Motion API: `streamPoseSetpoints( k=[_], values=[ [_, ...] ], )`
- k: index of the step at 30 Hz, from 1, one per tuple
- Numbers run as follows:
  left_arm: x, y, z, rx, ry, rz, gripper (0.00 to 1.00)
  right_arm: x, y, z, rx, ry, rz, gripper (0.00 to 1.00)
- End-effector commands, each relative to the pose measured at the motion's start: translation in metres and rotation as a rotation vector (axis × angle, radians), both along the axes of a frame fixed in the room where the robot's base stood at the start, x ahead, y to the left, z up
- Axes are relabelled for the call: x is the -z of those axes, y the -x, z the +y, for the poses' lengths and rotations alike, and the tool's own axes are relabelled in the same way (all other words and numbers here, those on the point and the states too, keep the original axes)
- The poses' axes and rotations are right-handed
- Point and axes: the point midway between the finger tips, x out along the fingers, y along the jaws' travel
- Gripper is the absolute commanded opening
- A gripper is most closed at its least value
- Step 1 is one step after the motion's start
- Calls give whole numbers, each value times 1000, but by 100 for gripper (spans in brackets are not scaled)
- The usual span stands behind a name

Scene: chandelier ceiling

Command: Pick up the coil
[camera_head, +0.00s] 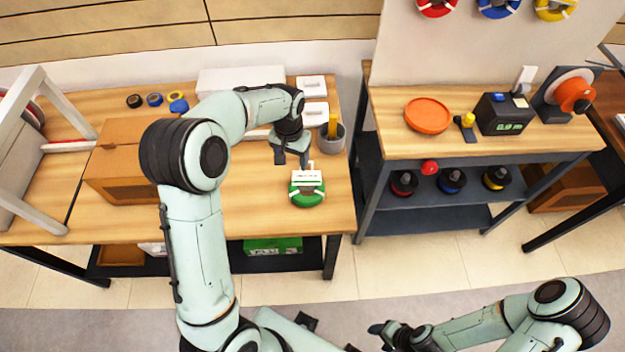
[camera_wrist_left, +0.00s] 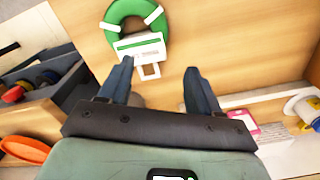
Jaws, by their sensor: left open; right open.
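A green coil (camera_head: 307,201) with white ties and a white label lies on the wooden table near its right end. It also shows at the top of the left wrist view (camera_wrist_left: 112,27), partly cut off, with its label and tag toward my fingers. My left gripper (camera_head: 292,158) is open and empty above the table, just behind the coil and slightly left of it. In the wrist view its two fingers (camera_wrist_left: 158,68) are apart, with the tag near the left finger. My right gripper (camera_head: 378,334) is open and empty at the bottom of the head view, away from the table.
A grey cup (camera_head: 332,138) stands behind the coil, close to my left gripper. White boxes (camera_head: 314,112) lie at the back. A cardboard box (camera_head: 115,165) stands left. A bench (camera_head: 465,105) at right holds an orange plate (camera_head: 428,115). The table's front is clear.

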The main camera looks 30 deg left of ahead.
Motion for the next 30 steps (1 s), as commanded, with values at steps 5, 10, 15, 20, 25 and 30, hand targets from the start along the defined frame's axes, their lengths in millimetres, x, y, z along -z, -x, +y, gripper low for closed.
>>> streamPoseSetpoints(
  k=[5,10,15,20,25,30],
  values=[
    [40,2,0,-1,1,8,63,4,4,0,0,0,6,57],
    [63,1,-1,0,0,4,63,4,4,0,0,0,6,57],
    [73,1,-1,0,0,3,63,4,4,0,1,0,5,57],
    [95,-1,-7,1,1,7,63,0,0,0,0,0,1,57],
    [116,-2,-8,-1,0,4,63,-2,-1,0,0,0,0,57],
    [122,-2,-8,-1,0,2,63,-1,-1,0,0,0,0,57]
  ],
)
